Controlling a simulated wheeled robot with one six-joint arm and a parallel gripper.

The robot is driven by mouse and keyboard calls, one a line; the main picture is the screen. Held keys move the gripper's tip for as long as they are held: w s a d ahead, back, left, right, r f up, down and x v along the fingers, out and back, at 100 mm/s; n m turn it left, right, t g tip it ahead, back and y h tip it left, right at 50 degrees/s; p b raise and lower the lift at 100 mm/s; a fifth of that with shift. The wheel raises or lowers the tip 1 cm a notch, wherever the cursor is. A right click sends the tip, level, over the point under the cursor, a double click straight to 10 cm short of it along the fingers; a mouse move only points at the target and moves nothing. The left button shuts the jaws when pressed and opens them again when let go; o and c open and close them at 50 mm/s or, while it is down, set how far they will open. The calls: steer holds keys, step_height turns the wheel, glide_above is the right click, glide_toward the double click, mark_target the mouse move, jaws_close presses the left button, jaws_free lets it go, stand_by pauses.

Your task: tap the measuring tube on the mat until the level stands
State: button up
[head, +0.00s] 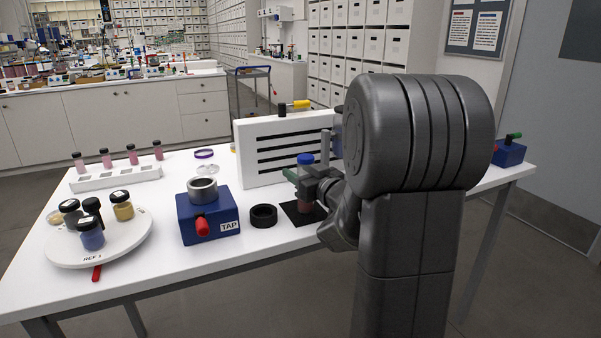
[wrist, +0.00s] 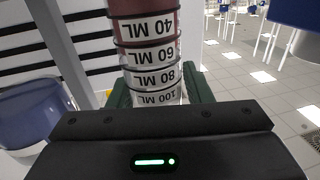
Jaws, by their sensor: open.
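The measuring tube (head: 305,206) has a blue cap and red contents in its lower part. It looks upright on the black mat (head: 293,213) near the table's right part. In the wrist view the tube (wrist: 150,58) carries upside-down labels from 40 to 100 ML. Red shows around the 40 ML label; the exact level is unclear. My gripper (head: 305,178) is open, and its green fingers stand on either side of the tube near the 100 ML label. Whether a finger touches the tube cannot be told. My arm hides part of the mat.
A black ring (head: 263,215) and a blue TAP block (head: 209,218) with a red knob stand left of the mat. A white slotted panel (head: 262,165) rises behind. A round REF 1 board (head: 135,240) with several jars and a white rack (head: 115,178) of vials are further left.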

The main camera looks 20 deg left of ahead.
steer(key=shift+r, duration=0.1)
steer(key=c, duration=0.9)
steer(key=shift+r+p, duration=0.55)
steer(key=shift+r, duration=0.05)
steer(key=o, duration=0.9)
steer(key=shift+f, duration=0.1)
